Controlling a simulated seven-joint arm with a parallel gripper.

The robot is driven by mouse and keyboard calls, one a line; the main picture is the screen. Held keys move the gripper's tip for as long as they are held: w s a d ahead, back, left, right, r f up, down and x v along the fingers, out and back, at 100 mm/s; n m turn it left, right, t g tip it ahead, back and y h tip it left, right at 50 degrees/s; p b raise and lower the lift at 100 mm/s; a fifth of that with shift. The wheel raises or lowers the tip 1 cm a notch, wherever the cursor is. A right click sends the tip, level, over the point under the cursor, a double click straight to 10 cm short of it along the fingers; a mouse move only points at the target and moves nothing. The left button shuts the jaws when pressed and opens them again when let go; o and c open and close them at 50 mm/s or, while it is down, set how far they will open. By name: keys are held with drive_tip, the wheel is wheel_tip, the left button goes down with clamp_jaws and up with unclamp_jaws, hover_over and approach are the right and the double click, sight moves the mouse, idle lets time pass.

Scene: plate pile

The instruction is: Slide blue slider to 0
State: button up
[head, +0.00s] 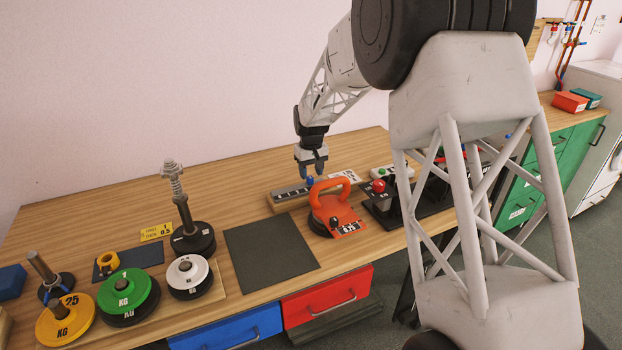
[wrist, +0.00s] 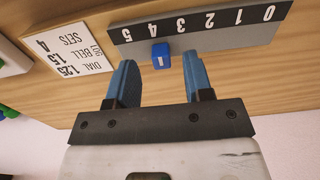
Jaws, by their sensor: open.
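The blue slider (wrist: 160,54) is a small knob on a grey rail (wrist: 228,36) with a black strip numbered 0 to 5. In the wrist view it stands by the 4, with 0 at the strip's right end. My gripper (wrist: 159,66) is open, its two blue fingers on either side of the knob, with gaps between; whether they reach down to its height is hard to tell. In the head view my gripper (head: 312,168) is just above the blue slider (head: 310,181), at the rail (head: 288,194) on the table.
An orange-handled kettlebell-like weight (head: 333,207) stands close in front of the rail. A red-knobbed device (head: 380,187) is to its right. A white label card (wrist: 68,45) lies beside the rail. Weight plates (head: 128,292) stand at left; a dark mat (head: 270,255) is bare.

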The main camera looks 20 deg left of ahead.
sight(310, 180)
drive_tip(key=shift+f, duration=1.5)
clamp_jaws()
